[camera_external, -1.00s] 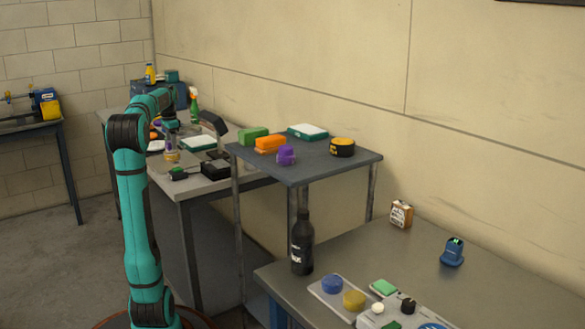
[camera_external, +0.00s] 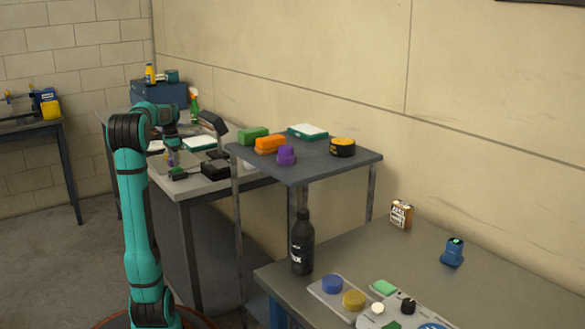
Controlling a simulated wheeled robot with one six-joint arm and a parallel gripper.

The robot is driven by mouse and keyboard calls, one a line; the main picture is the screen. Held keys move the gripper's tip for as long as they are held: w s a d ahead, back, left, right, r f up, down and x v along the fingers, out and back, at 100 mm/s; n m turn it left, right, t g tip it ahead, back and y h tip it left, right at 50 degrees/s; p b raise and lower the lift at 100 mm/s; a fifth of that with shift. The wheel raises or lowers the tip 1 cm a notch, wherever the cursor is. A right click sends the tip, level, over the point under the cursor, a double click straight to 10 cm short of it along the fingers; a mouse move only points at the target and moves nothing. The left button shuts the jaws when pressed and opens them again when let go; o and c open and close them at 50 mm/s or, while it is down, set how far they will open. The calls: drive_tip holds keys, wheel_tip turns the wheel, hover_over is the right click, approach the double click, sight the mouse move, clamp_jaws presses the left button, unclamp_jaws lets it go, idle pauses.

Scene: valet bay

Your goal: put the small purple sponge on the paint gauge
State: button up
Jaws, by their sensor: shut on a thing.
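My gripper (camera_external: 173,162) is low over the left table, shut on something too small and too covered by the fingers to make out. Just under it is a small dark thing with a green patch (camera_external: 178,173); I cannot tell if they touch. A small purple block (camera_external: 286,155), sponge-like, sits on the raised grey shelf, apart from my gripper. A blue device with a small green display (camera_external: 453,252) stands on the right table. I cannot tell which device is the paint gauge.
A dark bottle (camera_external: 302,243) stands on the right table.

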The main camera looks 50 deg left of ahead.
drive_tip(key=shift+f, duration=0.15)
drive_tip(key=o, duration=0.7)
drive_tip(key=shift+c, duration=0.2)
wheel_tip(320, 180, up, 12)
drive_tip(key=shift+r, duration=0.2)
drive_tip(key=shift+c, duration=0.3)
